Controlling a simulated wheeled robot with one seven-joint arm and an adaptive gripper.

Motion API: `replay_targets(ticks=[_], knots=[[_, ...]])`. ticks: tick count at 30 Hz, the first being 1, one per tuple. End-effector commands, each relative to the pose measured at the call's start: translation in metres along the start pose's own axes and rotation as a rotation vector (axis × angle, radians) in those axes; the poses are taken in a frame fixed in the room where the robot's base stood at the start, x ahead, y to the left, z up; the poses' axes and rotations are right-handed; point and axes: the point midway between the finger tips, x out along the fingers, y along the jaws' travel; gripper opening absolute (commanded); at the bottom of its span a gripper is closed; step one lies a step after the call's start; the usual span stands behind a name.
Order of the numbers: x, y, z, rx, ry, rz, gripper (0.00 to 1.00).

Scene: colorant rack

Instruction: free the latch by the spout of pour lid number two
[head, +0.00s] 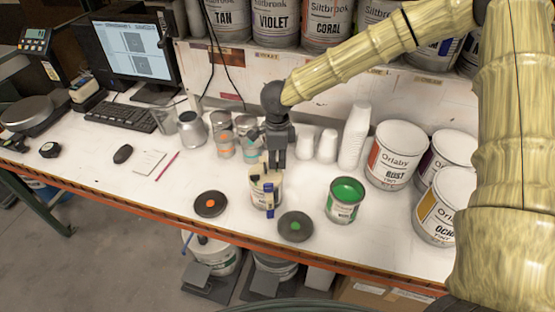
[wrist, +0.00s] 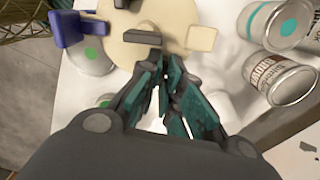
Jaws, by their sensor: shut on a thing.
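A cream pour lid (head: 258,183) sits on a small can (head: 262,203) near the front of the bench. In the wrist view the lid (wrist: 175,18) fills the top, with a blue piece (wrist: 78,28) at its left and a cream tab (wrist: 201,38) at its right. A dark grey bar (wrist: 142,37) lies across the lid beside my fingertips. The blue piece (head: 269,190) faces the front in the head view. My gripper (head: 272,168) points down over the lid; its fingers (wrist: 160,68) are together at the lid's edge. The part between them is hidden, so I cannot tell exactly which it is.
An open green paint can (head: 343,203) stands right of the lidded can. Dark discs with an orange dot (head: 210,204) and a green dot (head: 295,227) lie in front. Metal cans (head: 222,124) and white cups (head: 354,135) stand behind. Large tint cans (head: 394,155) fill the right.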

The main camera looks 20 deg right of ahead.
Motion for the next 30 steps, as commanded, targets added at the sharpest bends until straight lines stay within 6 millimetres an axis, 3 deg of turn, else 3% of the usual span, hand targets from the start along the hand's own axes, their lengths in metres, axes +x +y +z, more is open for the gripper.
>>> replay_targets(ticks=[2,3,5,17,23,30], knots=[[0.000,0.000,0.000,0.000,0.000,0.000,0.00],[0.000,0.000,0.000,0.000,0.000,0.000,0.09],[0.000,0.000,0.000,0.000,0.000,0.000,0.17],[-0.005,0.000,0.000,0.000,0.000,-0.001,0.17],[-0.032,-0.001,0.000,0.002,-0.002,-0.003,0.17],[-0.076,-0.001,0.000,0.001,-0.002,-0.003,0.17]])
